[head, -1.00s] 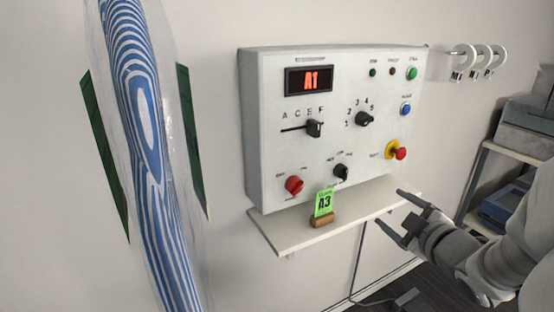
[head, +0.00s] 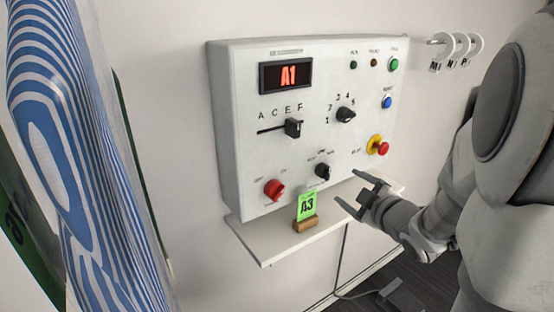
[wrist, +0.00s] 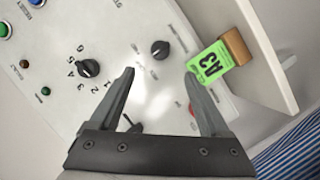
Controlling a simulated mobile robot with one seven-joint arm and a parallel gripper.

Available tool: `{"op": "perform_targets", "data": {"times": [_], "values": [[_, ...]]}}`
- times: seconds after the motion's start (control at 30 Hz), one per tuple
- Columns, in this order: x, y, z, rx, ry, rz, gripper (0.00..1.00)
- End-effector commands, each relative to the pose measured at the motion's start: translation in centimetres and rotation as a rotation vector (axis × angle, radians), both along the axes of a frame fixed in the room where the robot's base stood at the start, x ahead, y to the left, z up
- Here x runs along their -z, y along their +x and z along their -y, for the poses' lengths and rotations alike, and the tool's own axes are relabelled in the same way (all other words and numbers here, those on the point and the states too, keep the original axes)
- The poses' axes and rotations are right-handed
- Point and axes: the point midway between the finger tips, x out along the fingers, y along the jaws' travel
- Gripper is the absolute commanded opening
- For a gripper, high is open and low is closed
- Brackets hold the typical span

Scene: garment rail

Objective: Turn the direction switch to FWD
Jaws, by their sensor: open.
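The direction switch appears to be the small black rotary knob (head: 322,172) low on the white control panel (head: 225,130), right of the red switch. Its small labels are too blurred to read, so I cannot tell its set position. In the wrist view the knob (wrist: 160,50) shows beyond the gap between my fingertips. My gripper (head: 348,187) is open and empty, to the right of the knob and apart from it. In the wrist view both fingers of my gripper (wrist: 160,74) are spread and touch nothing.
A shelf (head: 265,245) juts out below the panel, with a green A3 card (head: 307,206) in a wooden block. Nearby are a red switch (head: 274,189), a numbered dial (head: 345,115), a letter slider (head: 293,128) and a red emergency button (head: 383,148). A striped bagged garment (head: 60,150) hangs left.

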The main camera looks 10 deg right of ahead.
Motion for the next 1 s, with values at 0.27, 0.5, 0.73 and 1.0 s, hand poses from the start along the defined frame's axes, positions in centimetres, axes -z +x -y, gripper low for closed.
{"op": "perform_targets", "data": {"times": [0.27, 0.5, 0.73, 1.0], "values": [[1.8, 6.1, -0.4, -0.003, 0.002, -0.001, 0.80], [2.7, 10.1, -0.5, -0.001, 0.000, 0.000, 0.80], [3.0, 11.7, -0.6, -0.001, 0.000, 0.001, 0.80], [3.1, 11.8, -0.5, 0.000, 0.000, 0.000, 0.80]]}}
